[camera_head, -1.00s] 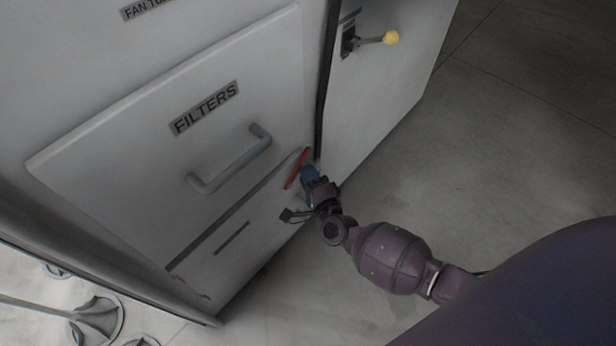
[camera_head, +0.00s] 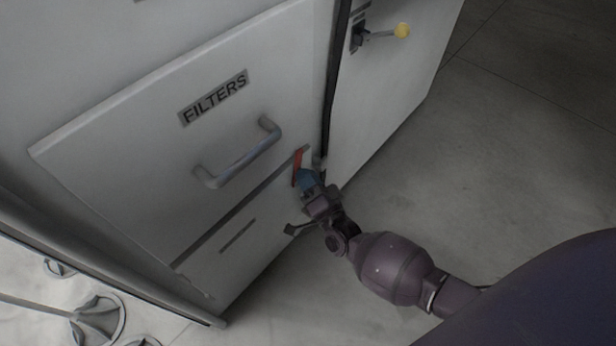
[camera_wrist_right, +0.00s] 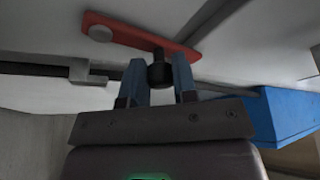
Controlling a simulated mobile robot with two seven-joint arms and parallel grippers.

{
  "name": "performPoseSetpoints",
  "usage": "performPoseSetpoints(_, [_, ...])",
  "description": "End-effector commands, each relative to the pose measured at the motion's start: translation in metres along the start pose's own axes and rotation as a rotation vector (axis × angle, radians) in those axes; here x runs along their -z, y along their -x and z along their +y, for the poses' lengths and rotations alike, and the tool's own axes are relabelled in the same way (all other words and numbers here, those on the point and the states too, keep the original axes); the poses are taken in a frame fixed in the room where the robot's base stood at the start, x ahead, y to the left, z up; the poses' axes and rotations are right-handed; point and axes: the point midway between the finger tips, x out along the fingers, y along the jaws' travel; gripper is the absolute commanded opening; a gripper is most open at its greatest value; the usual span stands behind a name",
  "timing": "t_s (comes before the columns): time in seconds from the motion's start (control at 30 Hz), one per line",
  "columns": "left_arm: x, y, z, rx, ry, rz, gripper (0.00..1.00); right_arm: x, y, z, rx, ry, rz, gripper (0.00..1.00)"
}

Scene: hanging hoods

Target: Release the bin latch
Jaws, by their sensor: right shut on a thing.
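The red latch (camera_head: 298,165) is on the right edge of the white cabinet front, at the lower right of the FILTERS bin (camera_head: 150,150). In the right wrist view the latch (camera_wrist_right: 128,36) is a flat red bar with a round pivot at its left and a dark knob (camera_wrist_right: 160,72) near its right part. My right gripper (camera_head: 305,178) is at the latch; in the wrist view its blue fingers (camera_wrist_right: 160,80) stand on both sides of the knob, shut on it. In the head view the gripper hides the latch's lower end. My left gripper is out of view.
A grey bar handle (camera_head: 238,158) stands out from the bin front. A yellow-knobbed lever (camera_head: 402,30) is on the panel to the right. A blue block (camera_wrist_right: 290,112) shows at the right of the wrist view. Open floor (camera_head: 480,190) lies to the right.

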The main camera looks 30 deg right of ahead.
Motion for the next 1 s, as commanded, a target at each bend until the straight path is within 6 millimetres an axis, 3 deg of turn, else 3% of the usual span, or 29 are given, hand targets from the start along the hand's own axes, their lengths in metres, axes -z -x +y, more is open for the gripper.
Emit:
performPoseSetpoints(0.43, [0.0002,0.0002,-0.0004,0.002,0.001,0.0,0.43,-0.001,-0.0001,-0.0009,0.006,0.011,-0.001,0.0])
performPoseSetpoints(0.47, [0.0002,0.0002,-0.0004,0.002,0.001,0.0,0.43,-0.001,-0.0001,-0.0009,0.006,0.011,-0.001,0.28])
performPoseSetpoints(0.6, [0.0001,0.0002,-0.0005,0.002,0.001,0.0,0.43,-0.0008,-0.0001,-0.0008,0.005,0.011,-0.001,0.49])
performPoseSetpoints(1.0, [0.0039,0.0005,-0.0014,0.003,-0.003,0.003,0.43,0.0024,-0.0033,-0.005,0.007,0.01,0.001,0.52])
